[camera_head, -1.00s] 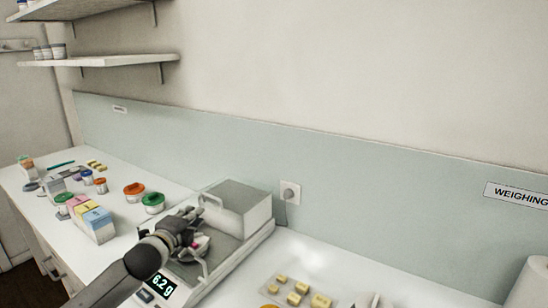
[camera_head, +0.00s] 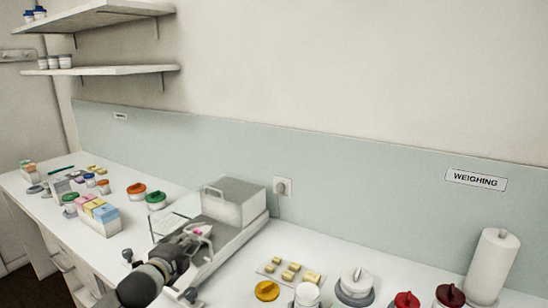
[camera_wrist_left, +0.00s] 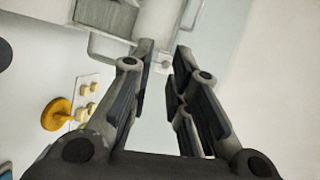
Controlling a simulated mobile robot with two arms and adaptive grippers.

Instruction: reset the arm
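My left gripper (camera_head: 188,262) is in front of the weighing scale (camera_head: 222,245) in the head view, with its arm coming up from the lower left. In the left wrist view the two fingers (camera_wrist_left: 160,75) stand apart with nothing between them. The scale has a grey box-shaped housing (camera_head: 236,200) at its back. A small pink thing (camera_head: 197,231) sits in a pale dish at the scale's front half. The arm hides the scale's display. My right gripper is in neither view.
Colored boxes (camera_head: 98,214) and lidded jars stand to the left. The blue-grey wall panel runs behind the bench.

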